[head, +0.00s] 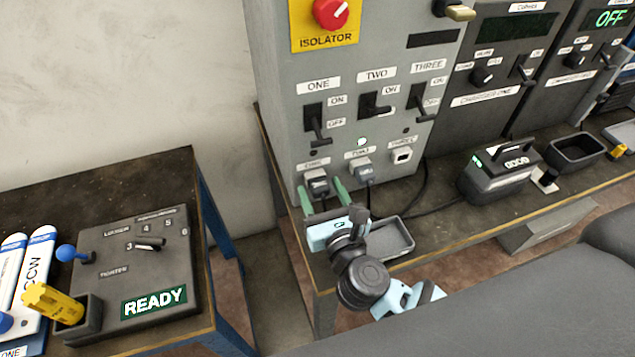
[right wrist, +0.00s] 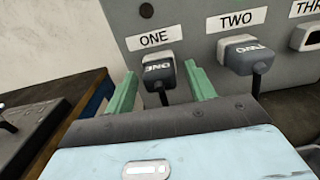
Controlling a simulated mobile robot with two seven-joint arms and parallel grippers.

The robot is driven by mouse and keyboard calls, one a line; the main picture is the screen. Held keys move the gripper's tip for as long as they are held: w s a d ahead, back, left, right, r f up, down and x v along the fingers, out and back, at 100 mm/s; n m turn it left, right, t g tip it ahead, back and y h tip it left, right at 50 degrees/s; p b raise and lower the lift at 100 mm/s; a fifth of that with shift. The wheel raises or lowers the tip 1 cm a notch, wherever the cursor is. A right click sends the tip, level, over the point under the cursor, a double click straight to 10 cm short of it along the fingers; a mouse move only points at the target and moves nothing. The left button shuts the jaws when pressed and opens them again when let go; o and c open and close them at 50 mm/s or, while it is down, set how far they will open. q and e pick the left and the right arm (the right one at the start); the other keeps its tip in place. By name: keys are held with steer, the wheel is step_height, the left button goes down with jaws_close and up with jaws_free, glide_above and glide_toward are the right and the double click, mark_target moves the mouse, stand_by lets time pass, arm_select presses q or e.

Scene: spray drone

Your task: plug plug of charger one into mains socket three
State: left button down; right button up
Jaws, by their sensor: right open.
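The plug of charger one (head: 316,183), dark with a pale top, sits in mains socket one on the grey panel. Its "ONE" label shows in the right wrist view (right wrist: 158,71). My right gripper (head: 324,193) is open, its green fingers pointing at the panel on either side of this plug; I cannot tell whether they touch it. Plug two (head: 361,168) sits in socket two, also in the right wrist view (right wrist: 240,55). Mains socket three (head: 402,156), at the right of the row, is empty; it is partly cut off in the right wrist view (right wrist: 308,38). My left gripper is not in view.
Dark cables run from the plugs across the bench (head: 440,210). A grey tray (head: 388,240) lies beside my right wrist. A battery pack (head: 500,172) stands near charger one (head: 480,110). Switch levers stick out above the sockets. A control box reading "READY" (head: 130,270) is at left.

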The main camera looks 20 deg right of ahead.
mark_target(323, 195)
jaws_close()
steer(key=shift+s+d, duration=0.1)
steer(key=shift+s, duration=2.85)
steer(key=s+d+r, duration=0.5)
steer(key=d, duration=0.2)
steer(key=shift+d+r+h, duration=0.25)
steer(key=shift+d+h, duration=0.05)
steer(key=shift+d, duration=0.05)
